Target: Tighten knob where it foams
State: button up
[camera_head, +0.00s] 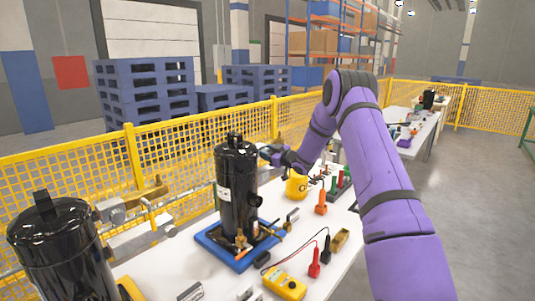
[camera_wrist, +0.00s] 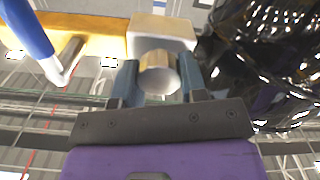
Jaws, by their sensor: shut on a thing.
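A black compressor (camera_head: 238,190) stands upright on a blue pallet (camera_head: 215,247) on the white table. My gripper (camera_head: 268,153) is just right of its upper part, reaching in from the right. In the wrist view my gripper (camera_wrist: 159,84) is shut on a short round metal knob (camera_wrist: 160,75), one blue-grey finger on each side. The knob sits against a pale block (camera_wrist: 161,33) with brass-coloured pipe (camera_wrist: 95,42) to its left. The black compressor shell (camera_wrist: 255,60) is close on the right. No foam can be made out in either view.
A second black compressor (camera_head: 60,250) stands at the lower left. A yellow mug-like item (camera_head: 297,186) is below my forearm. A yellow fence (camera_head: 160,150) runs behind.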

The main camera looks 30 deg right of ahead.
jog(key=shift+f, duration=0.15)
jog(key=o, duration=0.9)
jog(key=shift+o, duration=0.2)
jog(key=v, duration=1.1)
